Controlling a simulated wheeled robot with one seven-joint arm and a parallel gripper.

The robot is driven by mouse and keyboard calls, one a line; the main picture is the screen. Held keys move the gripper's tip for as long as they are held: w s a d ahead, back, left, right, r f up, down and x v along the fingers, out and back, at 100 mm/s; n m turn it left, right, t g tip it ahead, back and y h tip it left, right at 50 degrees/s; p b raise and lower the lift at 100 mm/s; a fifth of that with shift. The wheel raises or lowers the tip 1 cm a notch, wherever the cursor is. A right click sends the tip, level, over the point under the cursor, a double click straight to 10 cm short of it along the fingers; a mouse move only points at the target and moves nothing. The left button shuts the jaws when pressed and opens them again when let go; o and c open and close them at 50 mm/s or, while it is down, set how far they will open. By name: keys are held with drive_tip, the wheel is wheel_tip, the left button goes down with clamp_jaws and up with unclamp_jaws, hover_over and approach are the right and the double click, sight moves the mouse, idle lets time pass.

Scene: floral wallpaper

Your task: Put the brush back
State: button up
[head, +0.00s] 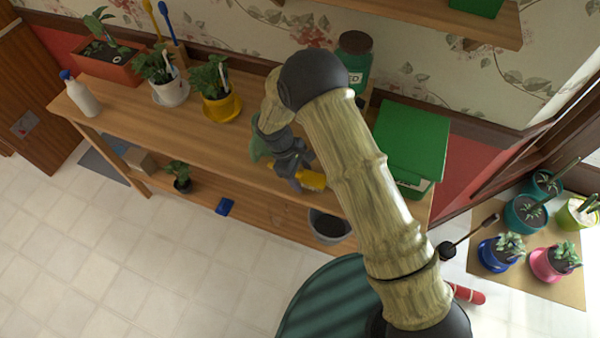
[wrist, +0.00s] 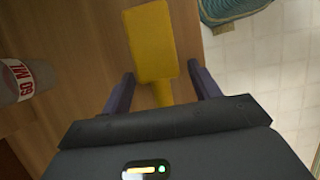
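A yellow brush (wrist: 152,42) lies on the wooden bench top in the wrist view, with its broad part pointing away from me. Its thin handle (wrist: 163,94) runs back between my gripper's (wrist: 161,76) two spread fingers, with a gap on each side. My gripper (head: 288,172) is open over the bench's front part in the head view, where some yellow (head: 313,180) shows beside it. My arm hides part of the bench. A blue-headed and a yellow-headed tool (head: 163,9) stand upright at the back wall, left of centre.
The bench (head: 130,103) carries potted plants (head: 218,102), a white spray bottle (head: 82,97), a jar (head: 357,52) and a green box (head: 412,145). A teal round object (head: 330,290) stands in front. Pots (head: 497,253) stand at right.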

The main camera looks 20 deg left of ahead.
drive_tip(key=shift+r, duration=0.15)
drive_tip(key=b+v, duration=0.3)
drive_tip(key=v, duration=0.9)
idle(0.5)
drive_tip(key=w+d+r+m+y, duration=0.1)
drive_tip(key=d+r+m, duration=0.25)
drive_tip(key=d, duration=0.55)
drive_tip(key=w+d+r+m+y, duration=0.1)
drive_tip(key=d+r+m+y, duration=0.2)
drive_tip(key=d, duration=0.5)
drive_tip(key=s+d+r+m+t, duration=0.1)
drive_tip(key=s+d+m, duration=0.4)
drive_tip(key=d, duration=0.3)
drive_tip(key=s+d+r+m+t, duration=0.2)
drive_tip(key=s+d+m, duration=0.3)
drive_tip(key=d, duration=0.4)
drive_tip(key=shift+r+m, duration=0.2)
drive_tip(key=shift+m, duration=0.15)
